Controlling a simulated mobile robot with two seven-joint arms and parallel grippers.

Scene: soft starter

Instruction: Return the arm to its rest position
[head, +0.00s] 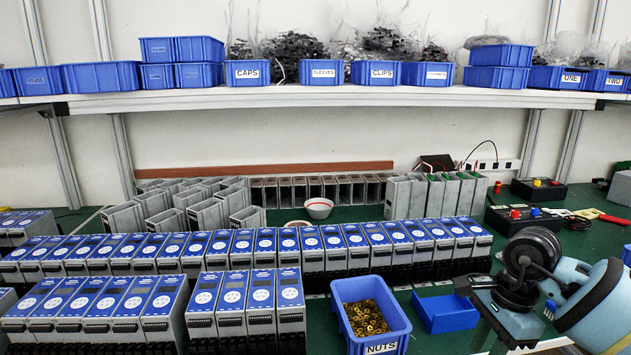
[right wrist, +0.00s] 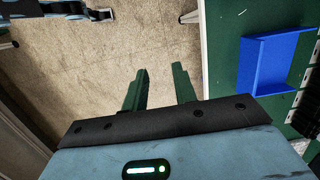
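My right arm (head: 590,295) comes in at the lower right of the head view, bent beside the bench's right front part. My right gripper (right wrist: 159,82) shows in the right wrist view with its two dark green fingers apart and nothing between them. It hangs over the beige floor (right wrist: 100,60), just off the edge of the green bench (right wrist: 226,50). In the head view its fingers cannot be made out clearly. My left gripper and left arm are in neither view.
A shallow blue tray (head: 445,312) lies near the right arm and also shows in the right wrist view (right wrist: 253,65). Left of it stands a blue bin of nuts (head: 347,328). Rows of blue-faced starters (head: 262,295) fill the bench. A shelf (head: 330,97) with labelled bins spans the back.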

